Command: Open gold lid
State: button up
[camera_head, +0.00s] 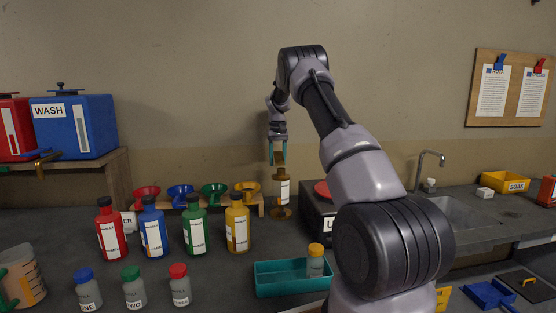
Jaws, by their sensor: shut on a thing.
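My gripper (279,152), with teal fingers, points down near the wall and is shut on the narrow gold top of a brown-gold labelled container (283,190). The container hangs upright below the fingers. A gold round piece (281,212) shows just under it; I cannot tell whether they touch. The fingers partly hide the held top. A small grey jar (315,266) with a gold-orange lid (316,249) stands upright at the right of a teal tray (284,292). A gold bottle (237,229) stands left of my gripper.
Red (110,234), blue (153,232) and green (194,230) bottles stand at left. Coloured funnels (214,192) sit in a rack behind them. Small lidded jars (133,292) line the front. A dark box (318,212) stands right of the held container; a sink (462,217) lies farther right.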

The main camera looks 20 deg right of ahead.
jog(key=shift+w+f, duration=0.2)
jog(key=shift+f, duration=0.15)
jog(key=shift+d+f, duration=0.1)
jog(key=shift+w+f, duration=0.25)
jog(key=shift+f, duration=0.2)
jog(key=shift+w+f, duration=0.1)
jog(key=shift+f, duration=0.3)
jog(key=o, duration=0.8)
notch_tip(320, 180, up, 9)
dwell(0.6)
